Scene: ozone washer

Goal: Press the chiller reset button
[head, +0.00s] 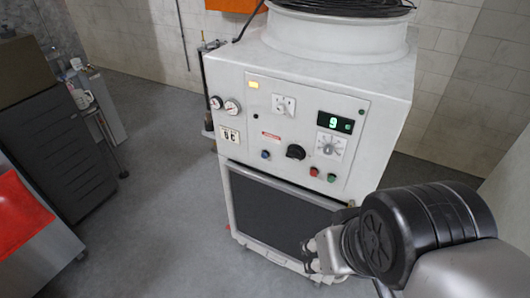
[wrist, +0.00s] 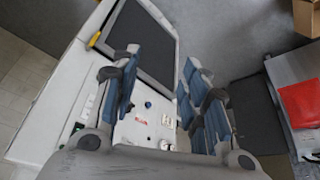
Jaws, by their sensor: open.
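The chiller is a white cabinet (head: 385,75) with a control panel on its sloped front. The panel carries a blue button (head: 265,154) at lower left, a red button (head: 313,171) and a green button (head: 331,177) at lower right. I cannot read which one is marked reset. My gripper (head: 318,254) is open and empty, low in front of the dark lower screen, below the buttons. In the wrist view its blue-padded fingers (wrist: 158,68) stand apart, with the blue button (wrist: 148,104) showing between them. The fingers hide part of the panel there.
A black knob (head: 295,152), a rotary dial (head: 328,146), gauges (head: 232,107) and a green display (head: 335,122) share the panel. A red-topped unit (head: 20,210) and a dark cabinet (head: 60,150) stand at left. The grey floor (head: 165,190) between is clear.

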